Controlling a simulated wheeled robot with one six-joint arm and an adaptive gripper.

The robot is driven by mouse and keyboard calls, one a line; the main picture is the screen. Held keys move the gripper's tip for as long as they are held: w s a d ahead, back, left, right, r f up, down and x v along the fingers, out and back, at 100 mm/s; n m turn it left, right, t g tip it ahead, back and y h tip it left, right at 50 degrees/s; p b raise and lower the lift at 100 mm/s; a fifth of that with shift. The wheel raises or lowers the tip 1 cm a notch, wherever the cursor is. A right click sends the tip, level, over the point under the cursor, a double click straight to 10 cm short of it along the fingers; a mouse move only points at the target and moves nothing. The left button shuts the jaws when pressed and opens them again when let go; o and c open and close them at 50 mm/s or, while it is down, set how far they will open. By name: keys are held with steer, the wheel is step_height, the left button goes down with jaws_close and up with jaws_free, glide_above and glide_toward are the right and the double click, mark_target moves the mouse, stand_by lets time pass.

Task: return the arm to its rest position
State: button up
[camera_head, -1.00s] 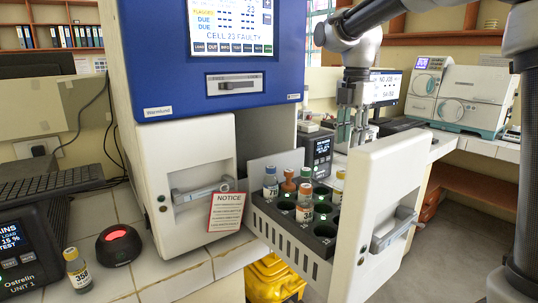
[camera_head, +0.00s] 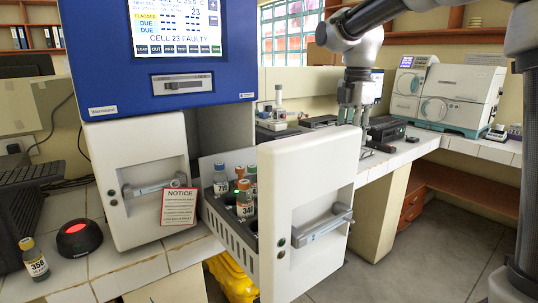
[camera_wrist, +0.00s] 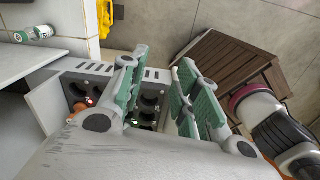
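My gripper (camera_head: 362,128) hangs fingers down in the head view, behind the white drawer front and right of the bottles. In the wrist view its two green-padded fingers (camera_wrist: 160,98) stand apart with nothing between them. It is empty. The arm reaches in from the upper right, its elbow bent over the gripper. The blue and white incubator (camera_head: 165,85) stands at left with a drawer (camera_head: 228,232) pulled out. Several bottles sit in the drawer, including one labelled 34-something (camera_head: 244,200). The drawer front hides part of the rack.
A bottle labelled 358 (camera_head: 33,260) and a red-lit black puck (camera_head: 79,238) stand on the tiled counter at left. A notice (camera_head: 179,206) hangs on the closed drawer front. White instruments (camera_head: 440,95) stand on the back counter. The floor at right is clear.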

steer(key=s+d+f+m+t, duration=0.1)
steer(key=s+d+f+m, duration=0.1)
steer(key=s+d+m, duration=0.3)
steer(key=s+d+f+m+t, duration=0.1)
steer(key=s+d+m, duration=0.4)
steer(key=s+m, duration=0.5)
steer(key=s+d+f+m+t, duration=0.2)
steer(key=s+d+m, duration=0.2)
steer(key=s+m, duration=0.4)
steer(key=s, duration=0.3)
steer(key=shift+s+d+f+m, duration=0.3)
steer(key=shift+s+d, duration=0.1)
